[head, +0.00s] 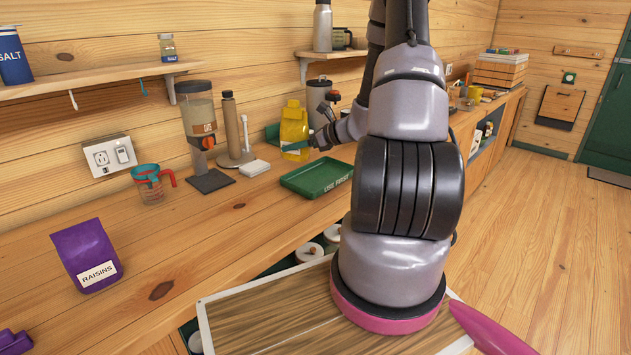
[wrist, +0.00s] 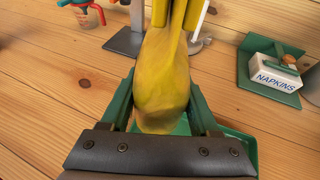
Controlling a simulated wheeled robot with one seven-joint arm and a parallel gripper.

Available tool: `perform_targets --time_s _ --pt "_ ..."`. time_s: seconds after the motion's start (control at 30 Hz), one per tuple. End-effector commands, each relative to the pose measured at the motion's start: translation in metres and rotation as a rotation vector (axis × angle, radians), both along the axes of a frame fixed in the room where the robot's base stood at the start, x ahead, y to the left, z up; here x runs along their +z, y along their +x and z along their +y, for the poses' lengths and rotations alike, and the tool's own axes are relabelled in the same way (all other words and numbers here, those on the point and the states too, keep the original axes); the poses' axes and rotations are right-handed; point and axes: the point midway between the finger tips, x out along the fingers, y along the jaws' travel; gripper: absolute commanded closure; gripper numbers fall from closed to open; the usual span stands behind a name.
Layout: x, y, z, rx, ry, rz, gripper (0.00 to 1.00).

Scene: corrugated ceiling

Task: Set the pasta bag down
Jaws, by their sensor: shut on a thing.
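The yellow pasta bag (head: 294,122) is upright behind the green tray in the head view. My gripper (head: 297,146) is shut on its lower part. In the wrist view the bag (wrist: 163,85) fills the space between my green fingers, over part of the green tray. My gripper (wrist: 163,92) hides part of the tray there. The green tray marked USE FIRST (head: 318,177) lies on the wooden counter and looks empty in the head view. The frames do not clearly show whether the bag's base touches anything.
A dispenser (head: 198,115) and a paper-towel stand (head: 232,130) stand left of the bag. A napkin box (wrist: 276,72) sits in a green holder. A measuring cup (head: 150,184) and a purple raisins bag (head: 87,256) are further left, with bare counter (head: 215,220) between them and the tray.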

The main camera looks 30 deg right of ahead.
Motion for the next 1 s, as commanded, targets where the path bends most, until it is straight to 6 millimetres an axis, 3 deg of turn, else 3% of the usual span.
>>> perform_targets --time_s 0.1,0.23,0.5,1.0 --pt "0.005 -0.008 -0.025 0.041 -0.001 -0.002 1.00" --pt "0.004 -0.015 -0.037 0.070 0.001 0.000 1.00" --pt "-0.040 -0.017 -0.039 0.079 0.005 0.002 1.00" --pt "-0.094 -0.017 -0.039 0.079 0.002 0.000 1.00"
